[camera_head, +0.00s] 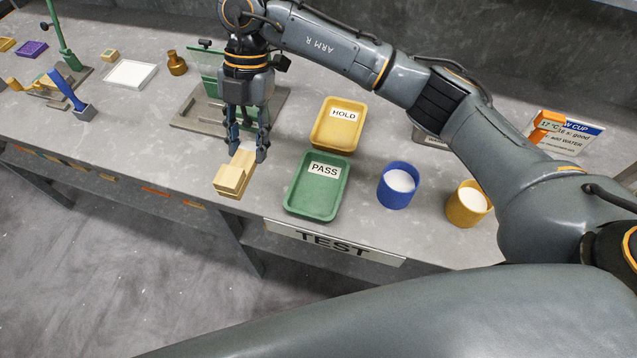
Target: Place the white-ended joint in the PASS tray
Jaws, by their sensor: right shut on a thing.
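The pale wooden joint (232,179) rests at the bench's front edge area, left of the green PASS tray (315,202). It looks like stacked, stepped blocks. A whitish patch shows at its far end, partly hidden by the fingers. My right gripper (247,155) reaches down from above and is shut on the far end of the joint. Whether the joint touches the bench is hard to tell. The PASS tray is empty apart from its label. My left gripper is out of view.
The yellow HOLD tray (336,127) lies behind the PASS tray. A blue cup (397,186) and a yellow cup (467,204) with white contents stand to the right. A green press (212,80) is behind my right gripper. Bare bench lies left of the joint.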

